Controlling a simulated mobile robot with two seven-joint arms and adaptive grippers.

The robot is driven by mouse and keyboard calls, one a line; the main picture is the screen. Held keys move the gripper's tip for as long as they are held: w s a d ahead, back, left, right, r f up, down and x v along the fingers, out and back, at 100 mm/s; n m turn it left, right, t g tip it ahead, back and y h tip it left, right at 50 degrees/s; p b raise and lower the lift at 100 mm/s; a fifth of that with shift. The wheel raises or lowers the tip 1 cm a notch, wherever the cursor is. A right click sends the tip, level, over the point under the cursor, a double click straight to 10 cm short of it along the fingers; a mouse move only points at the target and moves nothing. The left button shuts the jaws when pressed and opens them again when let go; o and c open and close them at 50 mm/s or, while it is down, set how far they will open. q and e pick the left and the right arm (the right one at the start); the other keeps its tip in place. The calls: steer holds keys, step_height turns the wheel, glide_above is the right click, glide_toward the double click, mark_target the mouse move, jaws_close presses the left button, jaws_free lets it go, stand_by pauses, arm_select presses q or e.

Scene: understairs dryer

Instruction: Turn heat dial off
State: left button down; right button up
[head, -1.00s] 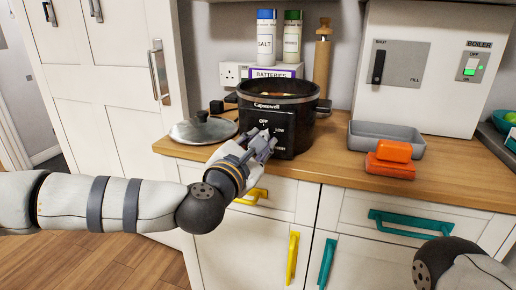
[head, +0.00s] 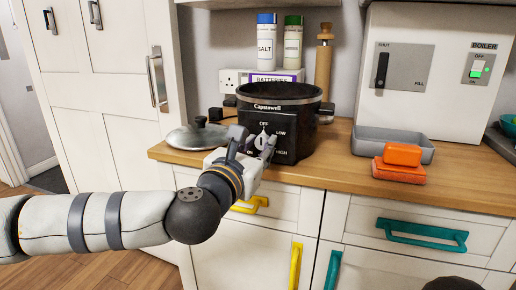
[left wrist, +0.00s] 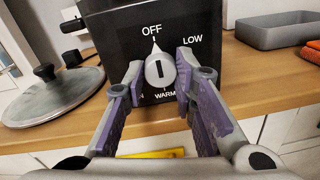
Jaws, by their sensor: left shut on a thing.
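The black slow cooker (head: 285,125) stands on the wooden worktop with its control panel facing me. The panel has OFF at the top, LOW and HIGH on the right and WARM at the bottom. The white heat dial (left wrist: 160,70) has its pointer up at OFF in the left wrist view; in the head view the dial (head: 263,141) is partly hidden by the fingers. My left gripper (head: 254,146) is at the panel, shut on the dial, with one finger (left wrist: 160,62) on each side of it. My right gripper is out of view.
A glass lid (head: 200,137) lies left of the cooker. The boiler (head: 435,70) is at the back right.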

arm_select(q)
steer(key=shift+r, duration=0.1)
steer(key=c, duration=1.3)
jaws_free()
steer(key=v, duration=1.2)
